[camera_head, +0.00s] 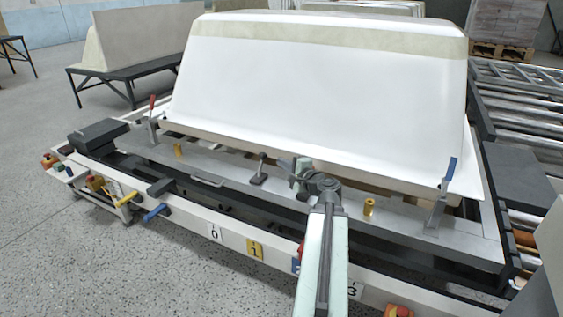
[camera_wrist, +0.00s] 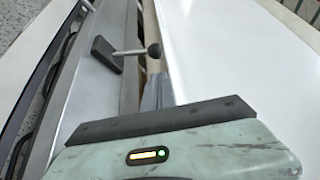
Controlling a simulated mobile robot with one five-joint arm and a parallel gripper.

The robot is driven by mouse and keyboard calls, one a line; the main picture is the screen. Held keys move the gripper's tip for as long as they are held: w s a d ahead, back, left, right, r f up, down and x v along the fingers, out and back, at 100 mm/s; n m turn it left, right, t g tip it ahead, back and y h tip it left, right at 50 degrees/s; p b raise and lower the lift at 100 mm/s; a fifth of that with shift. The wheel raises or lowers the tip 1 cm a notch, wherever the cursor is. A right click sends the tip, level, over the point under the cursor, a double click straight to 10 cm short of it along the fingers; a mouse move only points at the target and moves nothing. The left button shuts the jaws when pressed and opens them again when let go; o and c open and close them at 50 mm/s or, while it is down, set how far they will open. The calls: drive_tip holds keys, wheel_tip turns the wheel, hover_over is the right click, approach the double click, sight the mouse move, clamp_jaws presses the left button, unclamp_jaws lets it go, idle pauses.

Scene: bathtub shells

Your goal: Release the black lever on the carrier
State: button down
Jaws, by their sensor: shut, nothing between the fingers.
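The black lever (camera_head: 261,169) stands on the grey top of the carrier (camera_head: 225,181), in front of the white tub shell (camera_head: 320,95). In the wrist view, the lever (camera_wrist: 131,52) shows a round black knob on a thin metal rod, with a dark block at the rod's other end. My gripper (camera_head: 297,170) is just right of the lever in the head view. In the wrist view, my gripper's fingers (camera_wrist: 157,85) are shut and empty, pointing near the knob. A gap seems to show between fingertips and knob; contact cannot be told for sure.
A red-handled clamp (camera_head: 152,110) stands at the shell's left corner and a blue-handled clamp (camera_head: 447,180) at its right. Brass posts (camera_head: 369,207) rise from the carrier top. A low metal handle (camera_head: 208,181) lies left of the lever. Rollers (camera_head: 520,105) are at right.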

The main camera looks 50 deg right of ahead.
drive_tip(key=x, duration=0.8)
drive_tip(key=shift+b, duration=0.35)
